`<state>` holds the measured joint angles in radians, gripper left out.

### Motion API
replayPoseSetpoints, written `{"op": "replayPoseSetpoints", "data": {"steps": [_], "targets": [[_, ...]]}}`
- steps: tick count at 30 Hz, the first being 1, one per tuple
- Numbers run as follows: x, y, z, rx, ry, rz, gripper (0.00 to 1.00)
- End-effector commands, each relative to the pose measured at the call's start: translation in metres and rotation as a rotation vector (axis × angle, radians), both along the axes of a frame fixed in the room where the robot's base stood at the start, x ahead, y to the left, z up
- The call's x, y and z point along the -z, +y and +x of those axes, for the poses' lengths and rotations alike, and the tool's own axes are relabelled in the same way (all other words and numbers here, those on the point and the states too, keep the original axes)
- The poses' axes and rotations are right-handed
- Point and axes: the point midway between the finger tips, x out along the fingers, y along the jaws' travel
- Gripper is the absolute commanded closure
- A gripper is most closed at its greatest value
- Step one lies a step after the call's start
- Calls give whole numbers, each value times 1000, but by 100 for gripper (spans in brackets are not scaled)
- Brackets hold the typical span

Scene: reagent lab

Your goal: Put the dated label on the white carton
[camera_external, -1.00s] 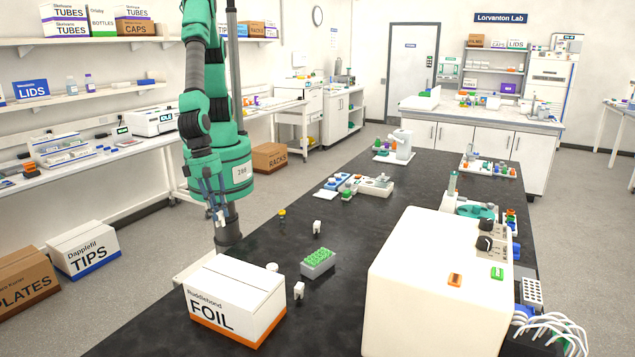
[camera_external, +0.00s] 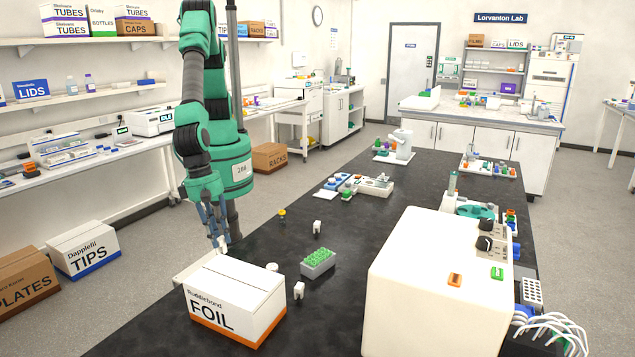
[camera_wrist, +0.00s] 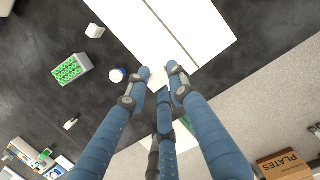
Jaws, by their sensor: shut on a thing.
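The white carton (camera_external: 238,290), marked FOIL with an orange lower band, stands on the near left part of the black bench. In the wrist view its white top (camera_wrist: 205,22) fills the upper middle, with a dark seam across it. My gripper (camera_external: 221,244) is just behind the carton's far left side, fingers pointing down. In the wrist view the fingertips (camera_wrist: 158,76) close on a small pale piece (camera_wrist: 157,77), apparently the label, near the carton top's lower edge. Fingers hide part of it. No date can be read. Whether it touches the carton cannot be told.
A rack with green tops (camera_external: 318,262) stands right of the carton, near a white-lidded jar (camera_wrist: 118,75) and small white blocks (camera_external: 299,290). A large white machine (camera_external: 425,290) stands further right. A pale flat surface (camera_external: 190,268) shows left of the carton.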

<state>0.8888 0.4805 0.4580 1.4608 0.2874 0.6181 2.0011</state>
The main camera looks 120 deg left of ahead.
Motion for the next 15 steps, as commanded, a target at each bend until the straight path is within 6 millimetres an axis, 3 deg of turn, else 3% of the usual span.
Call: {"op": "replayPoseSetpoints", "data": {"steps": [6, 15], "targets": [[1, -14, 13, 0, 0, 0, 96], [2, -15, 15, 1, 0, 0, 96]]}}
